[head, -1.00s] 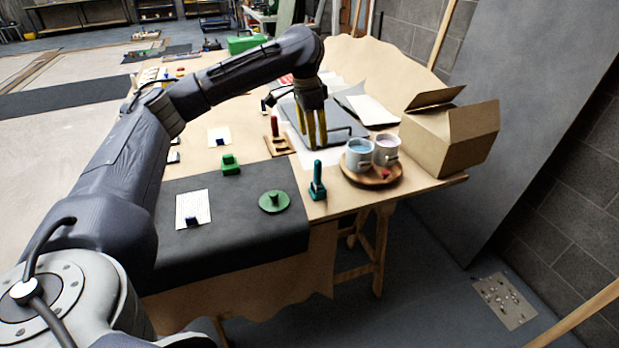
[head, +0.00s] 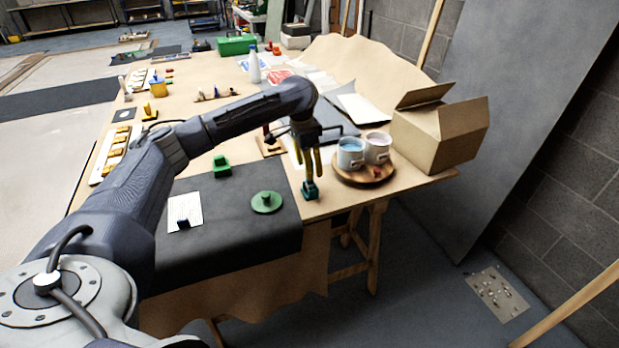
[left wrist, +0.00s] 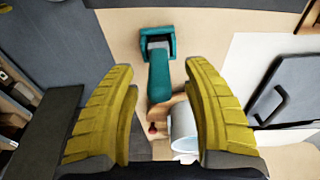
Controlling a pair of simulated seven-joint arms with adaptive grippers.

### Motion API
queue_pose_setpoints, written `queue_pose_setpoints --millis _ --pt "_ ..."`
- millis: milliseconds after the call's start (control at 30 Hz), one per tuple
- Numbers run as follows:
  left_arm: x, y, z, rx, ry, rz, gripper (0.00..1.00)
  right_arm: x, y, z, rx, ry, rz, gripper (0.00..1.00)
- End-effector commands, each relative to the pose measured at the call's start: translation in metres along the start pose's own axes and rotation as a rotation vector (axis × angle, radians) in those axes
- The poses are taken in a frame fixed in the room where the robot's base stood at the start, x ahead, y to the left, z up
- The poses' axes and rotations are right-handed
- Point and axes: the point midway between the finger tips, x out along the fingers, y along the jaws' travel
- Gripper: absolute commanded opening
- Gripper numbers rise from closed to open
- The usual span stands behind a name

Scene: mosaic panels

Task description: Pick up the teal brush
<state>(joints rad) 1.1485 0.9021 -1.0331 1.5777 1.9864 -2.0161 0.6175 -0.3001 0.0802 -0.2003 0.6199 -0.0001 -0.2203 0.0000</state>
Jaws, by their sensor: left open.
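The teal brush (head: 309,191) stands upright at the front edge of the table, right of the dark mat. Its upper part is hidden behind my left gripper (head: 314,168) in the head view. In the left wrist view the brush (left wrist: 160,78) shows its square head at the top and its handle pointing toward me between the fingers. My left gripper (left wrist: 160,72) has its yellow fingers spread, one on each side of the handle, with gaps between. My right gripper is not in view.
A round wooden tray (head: 381,179) with a blue-filled mug (head: 350,155) and a lilac-filled mug (head: 377,147) stands close right of the brush. An open cardboard box (head: 440,135) is beyond it. A green round lidlike piece (head: 267,202) lies on the dark mat (head: 235,245).

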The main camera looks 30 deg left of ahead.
Motion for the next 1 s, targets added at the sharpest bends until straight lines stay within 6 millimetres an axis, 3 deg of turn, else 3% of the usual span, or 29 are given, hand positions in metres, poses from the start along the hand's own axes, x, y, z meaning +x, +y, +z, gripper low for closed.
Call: queue_pose_setpoints --millis 400,767,1000 --pt "0.044 0.001 0.001 -0.001 -0.001 0.002 0.49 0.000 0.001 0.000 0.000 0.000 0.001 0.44" --pt "0.048 0.001 0.001 -0.001 -0.001 0.001 0.51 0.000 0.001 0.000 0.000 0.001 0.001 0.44" --pt "0.048 0.001 0.001 -0.001 -0.001 0.001 0.23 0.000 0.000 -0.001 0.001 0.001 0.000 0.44"
